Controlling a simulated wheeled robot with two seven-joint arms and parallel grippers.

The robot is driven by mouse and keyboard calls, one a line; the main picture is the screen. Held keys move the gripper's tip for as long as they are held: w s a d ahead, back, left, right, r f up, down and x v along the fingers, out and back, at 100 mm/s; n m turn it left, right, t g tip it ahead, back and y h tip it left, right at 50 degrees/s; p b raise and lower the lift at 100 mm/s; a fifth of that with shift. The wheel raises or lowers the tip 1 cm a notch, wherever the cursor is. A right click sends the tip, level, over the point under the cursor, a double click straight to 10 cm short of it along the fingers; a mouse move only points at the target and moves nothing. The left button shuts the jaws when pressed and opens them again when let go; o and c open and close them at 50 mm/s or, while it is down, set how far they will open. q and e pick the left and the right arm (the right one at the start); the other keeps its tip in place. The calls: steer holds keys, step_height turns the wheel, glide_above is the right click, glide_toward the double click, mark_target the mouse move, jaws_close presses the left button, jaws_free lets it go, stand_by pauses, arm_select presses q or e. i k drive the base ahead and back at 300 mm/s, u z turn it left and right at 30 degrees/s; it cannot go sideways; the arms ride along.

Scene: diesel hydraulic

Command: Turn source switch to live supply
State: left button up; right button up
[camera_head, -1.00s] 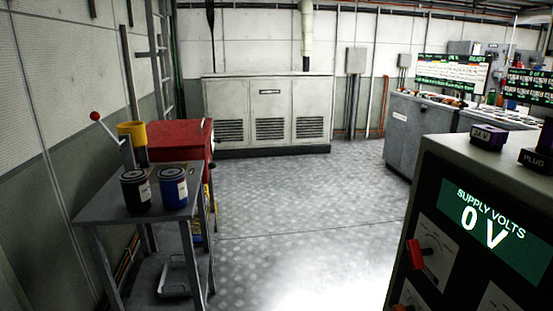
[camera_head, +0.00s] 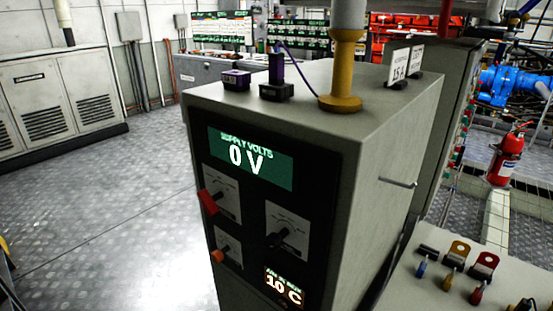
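A grey supply cabinet (camera_head: 392,160) stands in the middle of the view. Its dark front panel has a green display (camera_head: 250,160) reading "SUPPLY VOLTS 0 V". Below it are a red-handled rotary switch (camera_head: 209,202) at the left, a black rotary knob (camera_head: 279,238) at the right and an orange knob (camera_head: 219,256) lower left. The dial lettering is too small to read, so I cannot tell which one is the source switch or its setting. A small display (camera_head: 284,288) reads "10 C". Neither of my grippers is in view.
Purple-and-black plugs (camera_head: 275,90) and a yellow flanged post (camera_head: 341,85) stand on the cabinet top. A bench with coloured connectors (camera_head: 455,270) is at lower right, and a red fire extinguisher (camera_head: 506,155) is behind it. Clear metal floor (camera_head: 110,220) lies to the left.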

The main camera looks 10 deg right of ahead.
mark_target(207, 202)
steer(key=u, duration=0.55)
steer(key=k, duration=1.25)
steer(key=u, duration=0.8)
steer(key=i, duration=1.6)
steer(key=z, duration=0.65)
